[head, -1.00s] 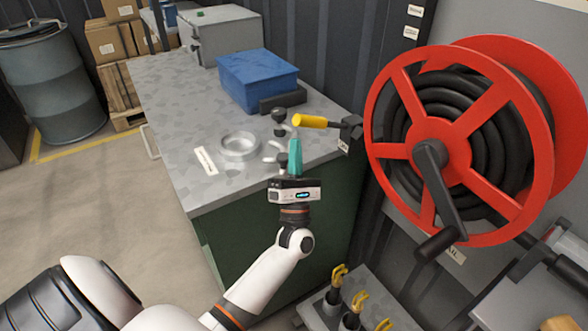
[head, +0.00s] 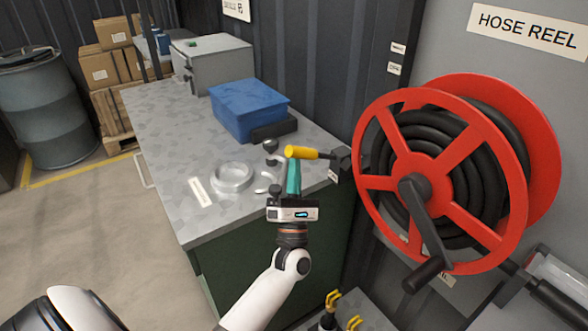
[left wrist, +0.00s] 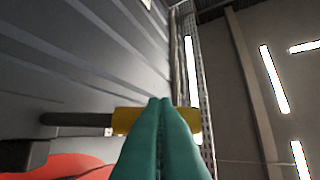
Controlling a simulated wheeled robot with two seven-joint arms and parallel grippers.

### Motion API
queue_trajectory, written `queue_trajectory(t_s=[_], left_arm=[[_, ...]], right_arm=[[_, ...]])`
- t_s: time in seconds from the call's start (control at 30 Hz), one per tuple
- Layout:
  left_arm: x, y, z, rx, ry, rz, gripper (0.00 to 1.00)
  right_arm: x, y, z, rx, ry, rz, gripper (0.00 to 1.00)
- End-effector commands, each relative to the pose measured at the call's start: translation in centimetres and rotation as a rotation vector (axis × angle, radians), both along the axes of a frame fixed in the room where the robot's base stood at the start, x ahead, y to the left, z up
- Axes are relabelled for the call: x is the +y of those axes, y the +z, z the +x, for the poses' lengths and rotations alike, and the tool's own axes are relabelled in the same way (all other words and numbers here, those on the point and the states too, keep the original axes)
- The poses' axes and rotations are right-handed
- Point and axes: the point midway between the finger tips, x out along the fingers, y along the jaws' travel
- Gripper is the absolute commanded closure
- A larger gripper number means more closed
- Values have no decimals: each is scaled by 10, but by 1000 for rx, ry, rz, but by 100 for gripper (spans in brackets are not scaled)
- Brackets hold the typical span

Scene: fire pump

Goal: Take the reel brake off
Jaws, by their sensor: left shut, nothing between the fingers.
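The reel brake is a lever with a yellow grip (head: 303,152) on a dark bracket (head: 342,158), left of the red hose reel (head: 440,175). The lever points left, roughly level. My left gripper (head: 293,178) has teal fingers, shut and empty, just below the yellow grip in the head view. In the left wrist view the closed fingertips (left wrist: 160,103) overlap the yellow grip (left wrist: 128,121), which lies across behind them; I cannot tell whether they touch. The black crank (head: 424,225) is on the front of the reel.
A grey bench (head: 175,150) holds a blue bin (head: 247,110), a metal ring-shaped dish (head: 232,177), small dark-knobbed parts and a grey box (head: 213,62). Yellow-handled items (head: 333,299) stand low in front. Open floor lies to the left.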

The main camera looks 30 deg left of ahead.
Motion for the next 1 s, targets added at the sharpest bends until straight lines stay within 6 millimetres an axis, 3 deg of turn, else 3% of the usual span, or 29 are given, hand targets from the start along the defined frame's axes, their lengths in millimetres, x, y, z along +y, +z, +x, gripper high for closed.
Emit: queue_trajectory(t_s=[0.03,0.53,0.7,1.0], left_arm=[[0,14,0,23,0,12,100],[-10,74,23,422,-1,175,100],[-15,83,35,541,-1,224,100],[-22,91,53,533,-1,223,100]], right_arm=[[0,16,0,0,0,0,64],[0,137,0,0,1,1,64],[0,157,0,0,1,0,64],[0,163,0,0,1,0,64]])
